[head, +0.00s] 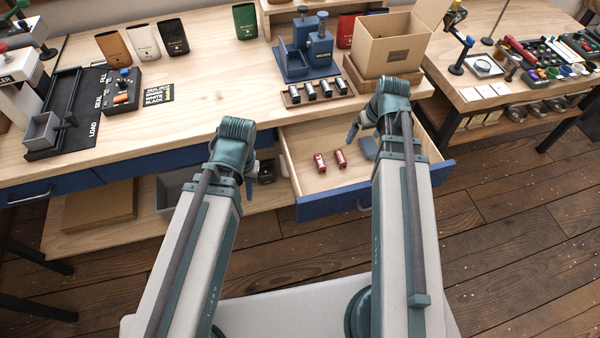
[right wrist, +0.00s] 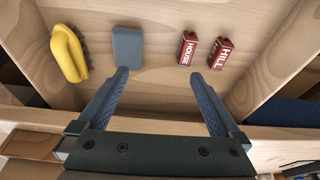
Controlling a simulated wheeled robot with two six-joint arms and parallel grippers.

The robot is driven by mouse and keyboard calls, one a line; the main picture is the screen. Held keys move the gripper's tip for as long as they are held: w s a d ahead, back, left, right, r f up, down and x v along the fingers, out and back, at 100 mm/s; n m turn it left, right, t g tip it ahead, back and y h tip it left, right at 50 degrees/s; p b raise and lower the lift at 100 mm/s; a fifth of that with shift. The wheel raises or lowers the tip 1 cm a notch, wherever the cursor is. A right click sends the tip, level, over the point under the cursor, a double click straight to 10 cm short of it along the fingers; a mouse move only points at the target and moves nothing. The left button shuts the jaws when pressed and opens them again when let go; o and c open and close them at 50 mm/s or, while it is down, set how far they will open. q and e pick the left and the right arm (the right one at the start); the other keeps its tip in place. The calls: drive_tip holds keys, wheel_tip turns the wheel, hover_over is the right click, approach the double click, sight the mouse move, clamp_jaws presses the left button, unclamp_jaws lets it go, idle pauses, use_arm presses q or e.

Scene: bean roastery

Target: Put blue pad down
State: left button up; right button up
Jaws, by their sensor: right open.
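The blue pad (right wrist: 127,48) lies flat on the floor of the open drawer (head: 300,180), between a yellow brush and two red blocks. It also shows in the head view (head: 368,147), partly hidden by my right arm. My right gripper (right wrist: 161,76) is open and empty over the drawer. In the right wrist view its left fingertip appears close to the pad's near edge; I cannot tell if they touch. My left gripper (head: 250,178) hangs in front of the bench, left of the drawer, with its jaws mostly hidden by my arm.
The red blocks, marked HOUSE (right wrist: 187,48) and HILL (right wrist: 220,53), lie beside the pad. The yellow brush (right wrist: 69,53) lies on its other side. A cardboard box (head: 392,42), a blue press (head: 307,58) and a rack of tins (head: 315,93) stand on the bench behind the drawer.

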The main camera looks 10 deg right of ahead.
drive_tip(key=s+a+n+g+h, duration=0.1)
drive_tip(key=s+a, duration=0.5)
drive_tip(key=a, duration=0.6)
drive_tip(key=s+a+n+g, duration=0.1)
drive_tip(key=s+a, duration=0.5)
drive_tip(key=a, duration=0.6)
drive_tip(key=shift+a+f+g+h, duration=0.25)
drive_tip(key=shift+a+g+h, duration=0.15)
drive_tip(key=shift+g, duration=0.2)
wheel_tip(320, 180, up, 3)
drive_tip(key=p, duration=0.3)
drive_tip(key=shift+r, duration=0.15)
drive_tip(key=shift+d, duration=0.1)
